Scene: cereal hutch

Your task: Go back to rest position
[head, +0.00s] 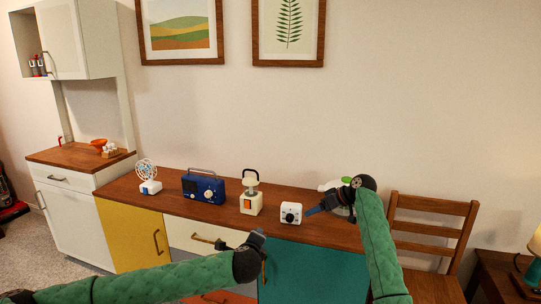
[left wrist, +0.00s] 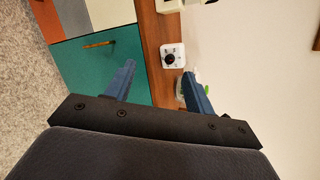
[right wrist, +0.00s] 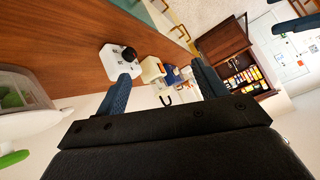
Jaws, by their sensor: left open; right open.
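My right gripper (head: 318,210) reaches in from the right over the sideboard top, its blue fingers pointing left, close to the white box with a black dial (head: 291,213). In the right wrist view its fingers (right wrist: 163,87) are apart with nothing gripped between them; the white box shows beyond one finger. My left gripper (head: 258,238) is low in front of the sideboard, near the teal door. In the left wrist view its fingers (left wrist: 158,88) are spread and empty, with the teal door and wooden top beyond.
A white-and-green object (head: 335,185) is partly hidden behind my right gripper. A wooden chair (head: 432,208) stands at right, a hutch (head: 70,210) at left.

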